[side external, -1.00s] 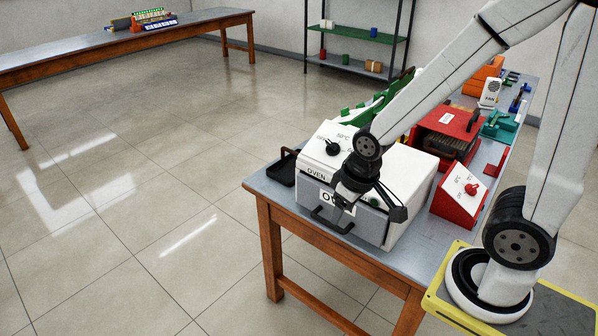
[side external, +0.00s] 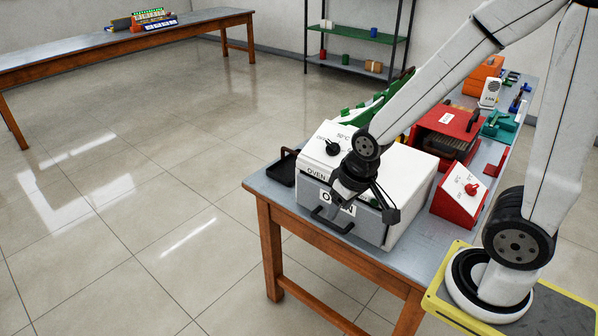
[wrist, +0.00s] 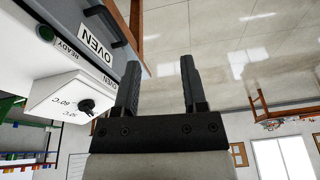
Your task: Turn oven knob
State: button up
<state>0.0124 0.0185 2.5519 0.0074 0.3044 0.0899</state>
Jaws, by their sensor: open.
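The oven (side external: 400,168) is a white box with a grey front, an "OVEN" label and a black front handle (side external: 334,222). A black knob (side external: 332,148) sits on the white sloped control box (side external: 319,160) with temperature markings on top of the oven. In the wrist view the knob (wrist: 86,105) is left of the fingers, on the white control box (wrist: 60,98). My gripper (side external: 338,197) is in front of the oven's front, below and apart from the knob. In the wrist view its two fingers (wrist: 160,68) are spread with nothing between them. My wrist covers part of the oven front.
A black tray (side external: 284,170) lies left of the oven. A red box with a red knob (side external: 462,190) stands to its right. A red-topped machine (side external: 446,125) and a green rack (side external: 368,110) are behind. The floor in front of the table (side external: 408,278) is clear.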

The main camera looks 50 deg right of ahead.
jog(key=m, duration=0.1)
jog(key=m+t+h, duration=0.7)
jog(key=m+t, duration=0.2)
jog(key=m, duration=2.6)
send_near(329, 142)
jog(key=shift+x, duration=1.6)
jog(key=shift+w, duration=0.1)
jog(key=shift+x, duration=3.8)
